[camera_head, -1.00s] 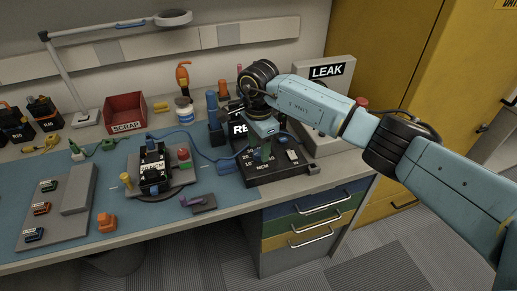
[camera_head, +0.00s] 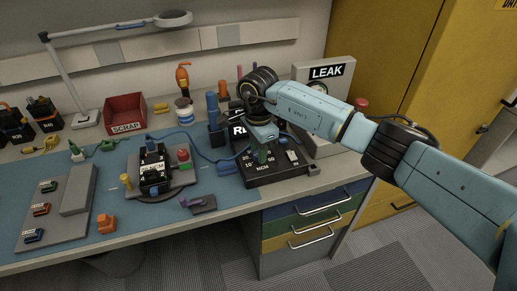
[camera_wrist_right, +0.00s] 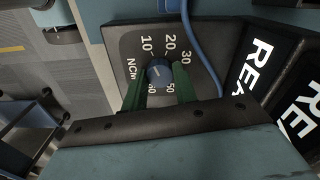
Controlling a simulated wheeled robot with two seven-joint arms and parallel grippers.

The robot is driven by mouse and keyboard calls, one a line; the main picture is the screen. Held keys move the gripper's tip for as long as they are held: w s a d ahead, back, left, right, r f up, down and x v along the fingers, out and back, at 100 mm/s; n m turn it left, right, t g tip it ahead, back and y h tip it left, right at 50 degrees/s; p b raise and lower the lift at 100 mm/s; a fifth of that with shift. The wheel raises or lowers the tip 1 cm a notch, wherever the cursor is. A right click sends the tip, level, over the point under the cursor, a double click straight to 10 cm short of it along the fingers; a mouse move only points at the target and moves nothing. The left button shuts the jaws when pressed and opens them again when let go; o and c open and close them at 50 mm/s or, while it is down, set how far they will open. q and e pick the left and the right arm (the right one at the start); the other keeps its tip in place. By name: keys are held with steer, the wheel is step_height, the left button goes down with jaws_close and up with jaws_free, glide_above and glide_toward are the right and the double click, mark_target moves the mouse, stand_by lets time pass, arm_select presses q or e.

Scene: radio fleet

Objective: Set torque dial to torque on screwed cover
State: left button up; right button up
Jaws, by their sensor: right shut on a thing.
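The torque dial, a small blue knob (camera_wrist_right: 158,72), sits on a dark box (camera_head: 284,177) marked NCM, with numbers around the knob. The knob's pointer setting is too small to read surely. The screwed cover is on the dark device (camera_head: 153,180) in the grey holder, with a white NCM label whose number I cannot read. My left gripper is out of view.
A blue cable (camera_head: 204,152) runs to the dial box. Black bins marked RE (camera_head: 239,130) stand behind it, and a grey LEAK panel (camera_head: 328,85) is at the right. A red SCRAP bin (camera_head: 125,112) stands at the back. Blue mat around the holder is partly clear.

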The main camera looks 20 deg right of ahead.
steer(key=shift+m, duration=0.4)
steer(key=m, duration=0.7)
steer(key=shift+p, duration=0.4)
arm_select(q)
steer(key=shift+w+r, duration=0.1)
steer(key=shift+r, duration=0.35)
arm_select(e)
steer(key=shift+m, duration=0.3)
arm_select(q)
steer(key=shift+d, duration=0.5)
arm_select(e)
steer(key=shift+m, duration=0.3)
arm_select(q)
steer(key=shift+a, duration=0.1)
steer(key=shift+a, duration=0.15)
arm_select(e)
steer(key=o, duration=1)
steer(key=shift+c, duration=0.2)
steer(key=shift+r, duration=0.1)
